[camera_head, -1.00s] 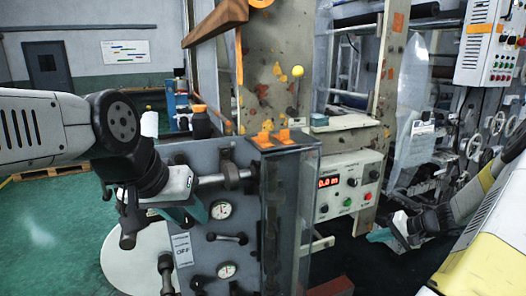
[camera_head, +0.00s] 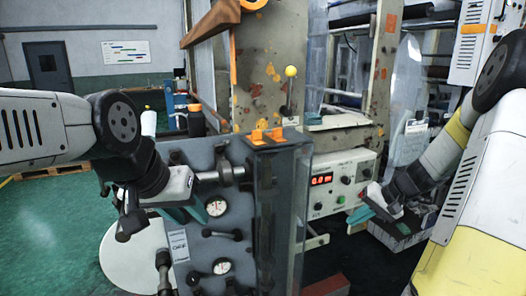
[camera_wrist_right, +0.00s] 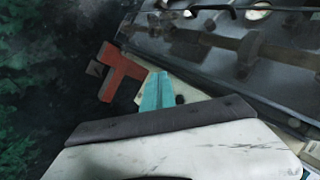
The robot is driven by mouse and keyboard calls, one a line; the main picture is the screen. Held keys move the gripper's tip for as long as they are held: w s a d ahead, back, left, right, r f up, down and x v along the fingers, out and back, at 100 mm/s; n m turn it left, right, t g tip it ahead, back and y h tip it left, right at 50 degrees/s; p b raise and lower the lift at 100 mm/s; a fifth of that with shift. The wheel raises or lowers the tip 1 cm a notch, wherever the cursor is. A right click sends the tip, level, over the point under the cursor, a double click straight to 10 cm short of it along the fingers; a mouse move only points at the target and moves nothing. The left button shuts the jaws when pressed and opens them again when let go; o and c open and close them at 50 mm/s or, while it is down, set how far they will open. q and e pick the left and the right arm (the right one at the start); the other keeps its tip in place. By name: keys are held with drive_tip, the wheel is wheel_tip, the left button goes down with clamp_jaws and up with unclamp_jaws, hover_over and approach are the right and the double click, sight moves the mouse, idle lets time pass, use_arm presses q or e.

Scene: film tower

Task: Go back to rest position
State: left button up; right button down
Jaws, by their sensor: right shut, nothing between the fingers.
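My left gripper (camera_head: 186,213) is in front of the grey panel with gauges, near a metal shaft at its top left. Its teal finger tips show in part, and its own wrist hides the rest, so I cannot tell its opening. My right gripper (camera_head: 362,214) is in front of and below the cream control box, apart from it. In the right wrist view its teal fingers (camera_wrist_right: 157,92) are together with nothing between them.
The cream control box (camera_head: 340,190) with a red display stands right of the grey panel (camera_head: 205,165). A clear-sided column (camera_head: 285,210) stands between them. A red piece (camera_wrist_right: 122,69) lies below the right gripper. Open green floor (camera_head: 50,225) is at the left.

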drive_tip(key=s+a+r+n+h, duration=0.2)
drive_tip(key=s+a+r+n, duration=0.1)
drive_tip(key=s+a+r, duration=0.65)
drive_tip(key=s+a+r+h, duration=0.1)
drive_tip(key=s+a+r, duration=0.1)
drive_tip(key=s, duration=0.4)
drive_tip(key=s+a+r+n+t, duration=0.1)
drive_tip(key=s+a+r, duration=0.1)
drive_tip(key=s+r, duration=0.3)
drive_tip(key=shift+s+r+t+h, duration=0.3)
drive_tip(key=shift+s+h, duration=0.1)
drive_tip(key=shift+s, duration=0.15)
